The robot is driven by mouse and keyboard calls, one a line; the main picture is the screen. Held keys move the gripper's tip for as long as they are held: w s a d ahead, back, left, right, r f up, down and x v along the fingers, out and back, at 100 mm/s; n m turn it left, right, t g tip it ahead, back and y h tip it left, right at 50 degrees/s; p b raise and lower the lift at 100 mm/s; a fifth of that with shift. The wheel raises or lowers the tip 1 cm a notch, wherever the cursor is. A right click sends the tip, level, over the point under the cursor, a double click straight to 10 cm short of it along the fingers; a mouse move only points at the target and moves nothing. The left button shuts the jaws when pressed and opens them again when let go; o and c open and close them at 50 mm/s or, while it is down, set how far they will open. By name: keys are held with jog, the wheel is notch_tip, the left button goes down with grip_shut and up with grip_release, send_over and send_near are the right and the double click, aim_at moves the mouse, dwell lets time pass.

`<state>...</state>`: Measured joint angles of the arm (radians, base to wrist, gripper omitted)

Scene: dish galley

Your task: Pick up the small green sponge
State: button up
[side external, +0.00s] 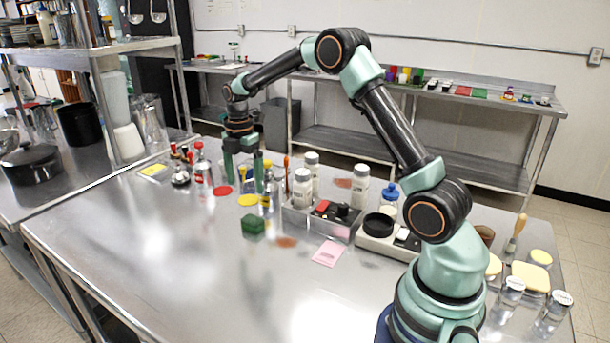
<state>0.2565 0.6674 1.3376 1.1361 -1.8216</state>
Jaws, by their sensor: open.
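The small green sponge (253,225) is a dark green block lying on the bare steel table, left of a clear tray. My gripper (244,184) points down with its two green fingers apart and nothing held between them. It appears above and behind the sponge in this view, apart from it. The sponge is in full view. The fingertips overlap small items behind or below them, so their exact height over the table is hard to tell.
A clear tray (330,227) with white-capped jars stands right of the sponge. A yellow disc (249,200) and a red disc (222,190) lie near my gripper. A red-capped bottle (201,165) stands to the left. A pink card (328,253) lies in front. The table's front left is clear.

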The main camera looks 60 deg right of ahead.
aim_at(250, 221)
notch_tip(250, 221, down, 12)
jog(key=shift+d+f, duration=0.1)
jog(key=shift+d, duration=0.05)
dwell(0.5)
jog(key=c, duration=1.3)
